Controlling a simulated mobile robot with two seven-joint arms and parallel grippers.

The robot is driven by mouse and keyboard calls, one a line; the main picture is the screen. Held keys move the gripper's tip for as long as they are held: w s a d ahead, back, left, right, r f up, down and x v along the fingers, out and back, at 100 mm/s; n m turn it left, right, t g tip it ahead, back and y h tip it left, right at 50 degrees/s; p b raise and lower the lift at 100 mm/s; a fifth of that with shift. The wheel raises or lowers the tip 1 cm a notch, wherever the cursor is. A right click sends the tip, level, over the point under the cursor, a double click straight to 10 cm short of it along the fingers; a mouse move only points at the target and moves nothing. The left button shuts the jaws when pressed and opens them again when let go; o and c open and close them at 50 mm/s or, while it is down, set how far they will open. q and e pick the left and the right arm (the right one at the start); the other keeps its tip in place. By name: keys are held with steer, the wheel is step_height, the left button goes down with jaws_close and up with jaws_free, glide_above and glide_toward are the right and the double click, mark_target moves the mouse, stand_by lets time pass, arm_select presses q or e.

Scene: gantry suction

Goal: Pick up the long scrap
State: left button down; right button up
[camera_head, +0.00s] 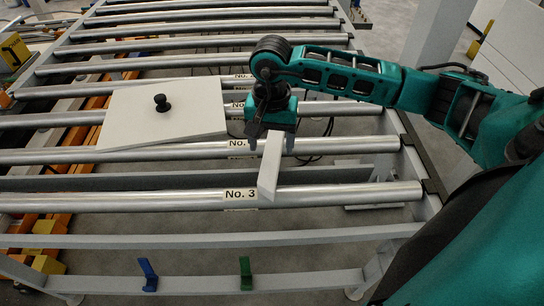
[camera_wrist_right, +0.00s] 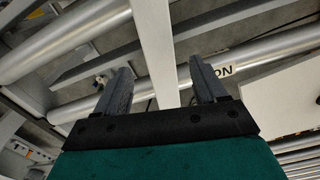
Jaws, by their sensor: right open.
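The long scrap (camera_head: 269,170) is a narrow pale bar. It lies across the rollers near the No. 3 label, its near end on or over the No. 3 roller. In the right wrist view the scrap (camera_wrist_right: 155,45) runs from the top edge down between the two fingers. My right gripper (camera_head: 271,145) is open, pointing down over the scrap's far end, one finger on each side. In the wrist view the right gripper (camera_wrist_right: 160,68) shows a gap between fingers and bar. The scrap's far end is hidden by the gripper. My left gripper is not in view.
A flat white plate (camera_head: 185,123) with a black knob (camera_head: 161,102) lies on the rollers left of the gripper. The No. 3 roller (camera_head: 120,200) has open gaps beside it. A blue hook (camera_head: 148,274) and a green hook (camera_head: 245,273) sit on the front rail.

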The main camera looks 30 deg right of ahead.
mark_target(272, 154)
step_height(272, 154, down, 5)
steer(key=shift+w+d+r, duration=0.15)
steer(key=shift+r, duration=0.05)
steer(key=c, duration=1.3)
